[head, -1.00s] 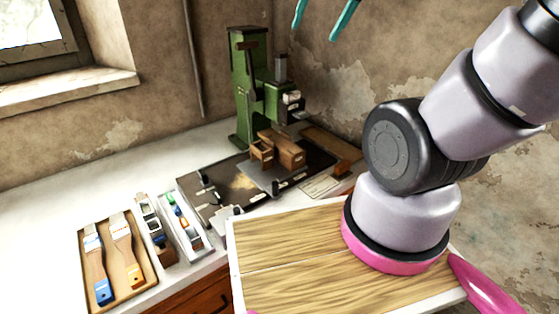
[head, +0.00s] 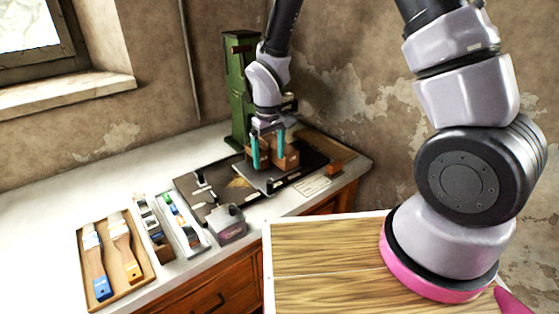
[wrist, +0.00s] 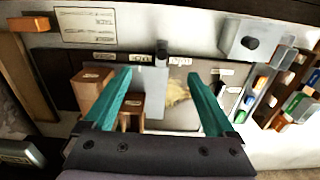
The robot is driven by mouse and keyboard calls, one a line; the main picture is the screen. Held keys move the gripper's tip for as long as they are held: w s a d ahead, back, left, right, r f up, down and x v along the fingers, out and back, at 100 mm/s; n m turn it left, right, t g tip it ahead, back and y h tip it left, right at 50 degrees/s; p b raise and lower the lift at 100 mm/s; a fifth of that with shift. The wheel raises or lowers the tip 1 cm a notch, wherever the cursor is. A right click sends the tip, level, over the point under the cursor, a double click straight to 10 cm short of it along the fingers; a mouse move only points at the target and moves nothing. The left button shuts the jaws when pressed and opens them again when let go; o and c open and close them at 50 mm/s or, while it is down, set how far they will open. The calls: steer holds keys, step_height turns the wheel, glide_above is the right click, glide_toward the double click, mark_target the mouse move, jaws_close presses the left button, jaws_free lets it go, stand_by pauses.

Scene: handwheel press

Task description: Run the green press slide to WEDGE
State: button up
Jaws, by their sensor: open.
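The green press (head: 237,95) stands at the back of the bench, its front partly hidden by my arm. A grey plate (wrist: 143,80) lies on the dark bed at its foot, with an upright dark-topped peg (wrist: 161,48) at its edge. Wooden blocks (wrist: 91,86) stand beside the plate. Small labels line the bed's edge; I cannot read them for certain. My gripper (head: 267,160) is open and points down over the plate and blocks. In the wrist view my gripper (wrist: 160,82) has its teal fingers spread wide, with the plate and peg seen between them and nothing held.
A grey block with a black knob (head: 231,223) stands at the bench's front edge. Left of it are a narrow tray of coloured pieces (head: 198,244) and a tray with two brushes (head: 137,279). A paper card (head: 313,186) lies right of the bed. The bench's left part is clear.

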mark_target(270, 182)
steer(key=f, duration=1.1)
steer(key=shift+s, duration=0.25)
jaws_close()
